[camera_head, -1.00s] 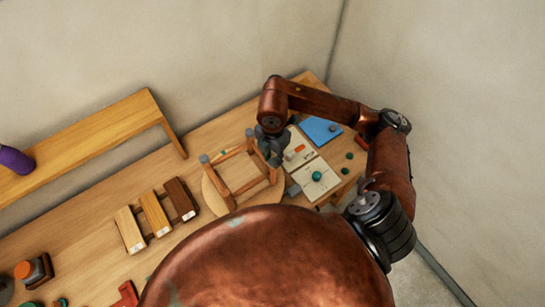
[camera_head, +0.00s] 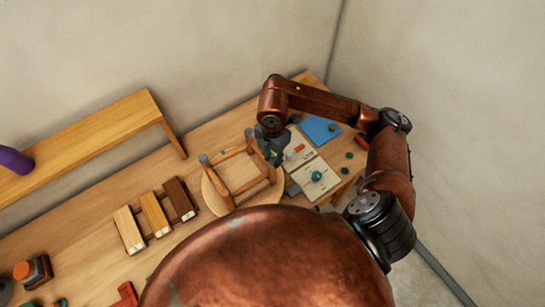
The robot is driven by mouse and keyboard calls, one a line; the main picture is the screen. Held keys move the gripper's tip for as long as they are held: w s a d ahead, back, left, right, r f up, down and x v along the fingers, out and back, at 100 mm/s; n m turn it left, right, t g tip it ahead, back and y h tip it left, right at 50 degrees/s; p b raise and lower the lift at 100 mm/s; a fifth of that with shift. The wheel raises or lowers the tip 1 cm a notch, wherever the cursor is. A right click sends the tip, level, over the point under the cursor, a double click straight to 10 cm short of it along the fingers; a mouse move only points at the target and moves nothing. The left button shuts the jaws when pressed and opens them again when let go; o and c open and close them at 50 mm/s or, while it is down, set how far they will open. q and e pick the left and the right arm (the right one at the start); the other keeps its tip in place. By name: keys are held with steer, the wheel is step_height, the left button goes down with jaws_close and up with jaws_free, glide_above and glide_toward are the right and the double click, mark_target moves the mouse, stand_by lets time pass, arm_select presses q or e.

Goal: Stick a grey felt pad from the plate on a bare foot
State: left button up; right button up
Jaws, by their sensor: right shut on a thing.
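An upturned wooden stool (camera_head: 233,193) lies seat-down on the bench with its legs pointing up. Grey ends show on its left leg (camera_head: 203,158) and its back leg (camera_head: 249,133). My right gripper (camera_head: 276,160) is shut over the stool's right leg top and hides that foot. What it grips is hidden between its fingers, likely a grey felt pad. A blue plate (camera_head: 314,128) lies right of the gripper with a grey pad (camera_head: 333,127) on it. My left gripper is out of view.
Pale cards (camera_head: 308,187) with a green knob (camera_head: 316,176) lie right of the stool. A raised shelf (camera_head: 90,135) with a purple bottle (camera_head: 14,160) runs along the wall.

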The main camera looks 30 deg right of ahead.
mark_target(273, 160)
steer(key=shift+f, duration=0.2)
steer(key=o, duration=0.8)
steer(key=shift+c, duration=0.2)
steer(key=shift+o, duration=0.7)
steer(key=shift+o, duration=1)
steer(key=shift+r+p, duration=2.1)
steer(key=shift+r, duration=1.45)
steer(key=shift+f, duration=0.1)
